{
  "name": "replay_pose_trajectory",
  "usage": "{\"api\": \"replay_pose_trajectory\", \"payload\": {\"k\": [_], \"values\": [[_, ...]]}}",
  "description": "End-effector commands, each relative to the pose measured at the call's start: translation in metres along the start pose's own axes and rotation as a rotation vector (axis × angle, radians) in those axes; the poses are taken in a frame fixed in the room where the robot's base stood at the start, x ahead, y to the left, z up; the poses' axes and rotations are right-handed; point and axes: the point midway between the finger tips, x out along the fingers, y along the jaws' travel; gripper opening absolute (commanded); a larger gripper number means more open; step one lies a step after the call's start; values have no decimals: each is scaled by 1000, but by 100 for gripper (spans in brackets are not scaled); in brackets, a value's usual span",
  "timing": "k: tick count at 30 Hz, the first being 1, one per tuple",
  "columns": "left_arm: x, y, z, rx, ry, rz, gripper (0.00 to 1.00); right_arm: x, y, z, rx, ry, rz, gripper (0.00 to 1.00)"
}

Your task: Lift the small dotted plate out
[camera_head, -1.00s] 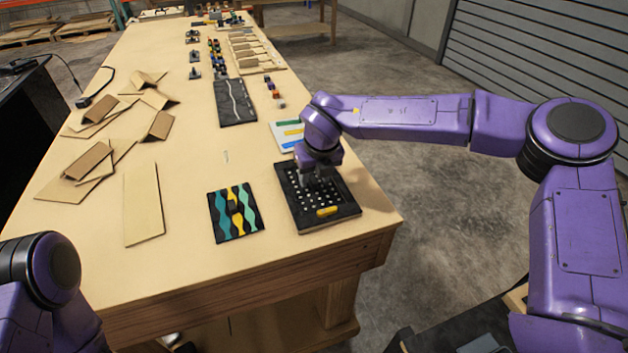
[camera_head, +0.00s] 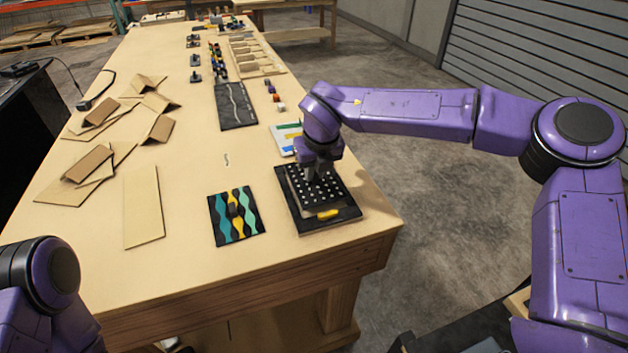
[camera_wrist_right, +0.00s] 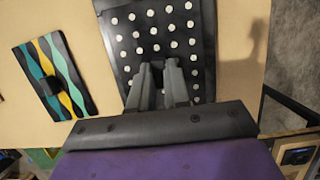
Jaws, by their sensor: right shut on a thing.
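The small dotted plate (camera_head: 326,193) is black with rows of white dots. In the head view it appears raised slightly above the black console (camera_head: 350,217), with its side edge showing. My right gripper (camera_head: 311,177) comes down on the plate from above and is shut on it. In the right wrist view the fingers (camera_wrist_right: 160,68) stand close together against the dotted face (camera_wrist_right: 125,55); the exact part gripped is hidden. A yellow piece (camera_head: 328,214) sits at the console's near edge. My left gripper is out of view; only part of that arm shows at the lower left.
A dark panel with teal and yellow wavy strips (camera_head: 236,214) lies left of the console. A white board with coloured bars (camera_head: 284,138) lies behind it. Cardboard pieces (camera_head: 143,205) lie at left. The table's right edge is close to the console.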

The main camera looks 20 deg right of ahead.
Motion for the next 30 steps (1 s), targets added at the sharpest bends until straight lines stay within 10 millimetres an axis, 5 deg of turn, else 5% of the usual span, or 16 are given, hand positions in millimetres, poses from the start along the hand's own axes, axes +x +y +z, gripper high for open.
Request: {"api": "replay_pose_trajectory", "payload": {"k": [12,30], "values": [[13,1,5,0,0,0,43,-119,1,37,1,-4,1,0],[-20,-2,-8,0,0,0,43,-180,0,56,0,0,0,0]]}}
